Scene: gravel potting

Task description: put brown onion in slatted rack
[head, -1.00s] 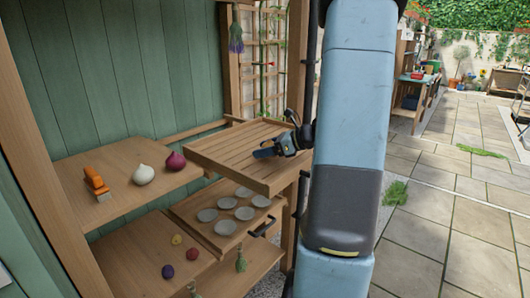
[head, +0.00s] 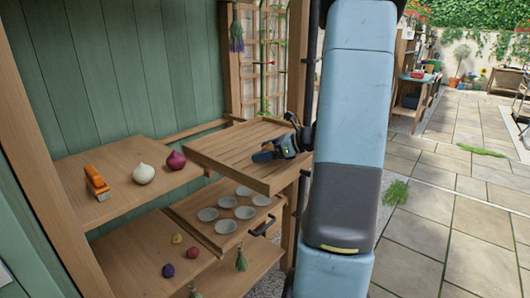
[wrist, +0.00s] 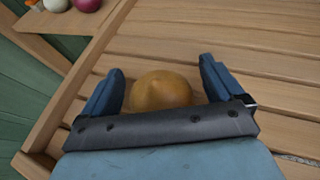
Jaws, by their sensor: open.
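The brown onion (wrist: 160,90) sits on the slats between my gripper's two fingers in the wrist view. In the head view my gripper (head: 265,156) is low over the rack's right part, and the onion is hidden there.
A shelf to the left holds a white onion (head: 143,173), a red onion (head: 176,160) and an orange object (head: 96,183). Below the rack, a pull-out board (head: 190,213) holds several pale dishes. Small coloured balls (head: 167,270) lie on the lower shelf. The rack's left part is clear.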

